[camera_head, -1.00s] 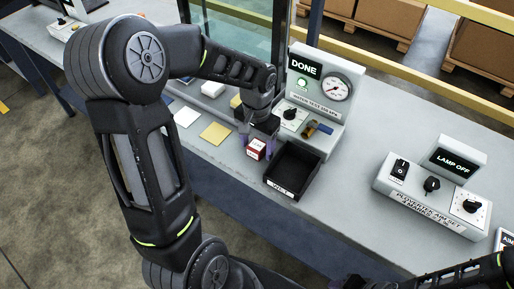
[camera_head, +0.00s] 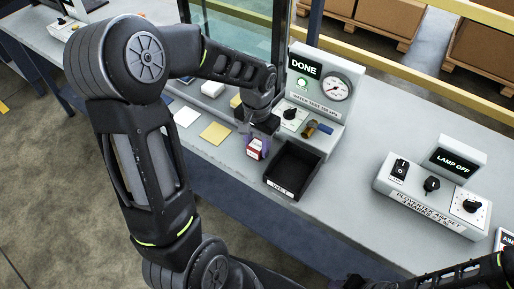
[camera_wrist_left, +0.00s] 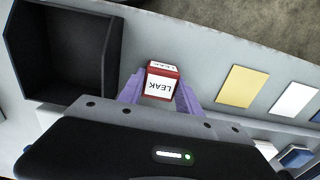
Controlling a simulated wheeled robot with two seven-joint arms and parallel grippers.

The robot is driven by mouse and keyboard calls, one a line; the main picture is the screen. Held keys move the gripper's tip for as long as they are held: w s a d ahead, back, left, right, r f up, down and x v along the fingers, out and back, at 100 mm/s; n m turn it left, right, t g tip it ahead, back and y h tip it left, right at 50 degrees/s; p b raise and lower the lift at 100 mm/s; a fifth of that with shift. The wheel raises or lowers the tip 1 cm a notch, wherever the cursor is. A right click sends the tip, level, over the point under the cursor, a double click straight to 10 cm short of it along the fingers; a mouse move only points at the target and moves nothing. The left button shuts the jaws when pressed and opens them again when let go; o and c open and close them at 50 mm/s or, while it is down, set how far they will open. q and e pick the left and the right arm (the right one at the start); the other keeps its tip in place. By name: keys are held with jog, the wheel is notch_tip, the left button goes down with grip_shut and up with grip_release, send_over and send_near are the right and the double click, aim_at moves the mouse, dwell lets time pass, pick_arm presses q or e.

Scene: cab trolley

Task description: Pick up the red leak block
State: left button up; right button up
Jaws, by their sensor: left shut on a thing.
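The red leak block (camera_head: 254,149) has white faces lettered LEAK and sits between the fingers of my left gripper (camera_head: 257,143), left of the black tray. In the left wrist view the leak block (camera_wrist_left: 161,82) is held between the two purple fingers of my left gripper (camera_wrist_left: 160,92), which is shut on it. I cannot tell whether the block touches the table. My right arm shows only as a dark part at the bottom right, and its gripper cannot be made out.
The open black tray (camera_head: 291,171) stands just right of the block, in front of the gauge tester (camera_head: 320,90) reading DONE. Yellow (camera_head: 215,133) and white (camera_head: 187,117) squares lie to the left. A switch panel reading LAMP OFF (camera_head: 432,196) stands at right, with clear table between.

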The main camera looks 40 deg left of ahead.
aim_at(256, 145)
pick_arm(q)
grip_shut()
jog(key=shift+r, duration=0.1)
notch_tip(256, 145, up, 9)
jog(key=shift+r, duration=0.4)
dwell(0.5)
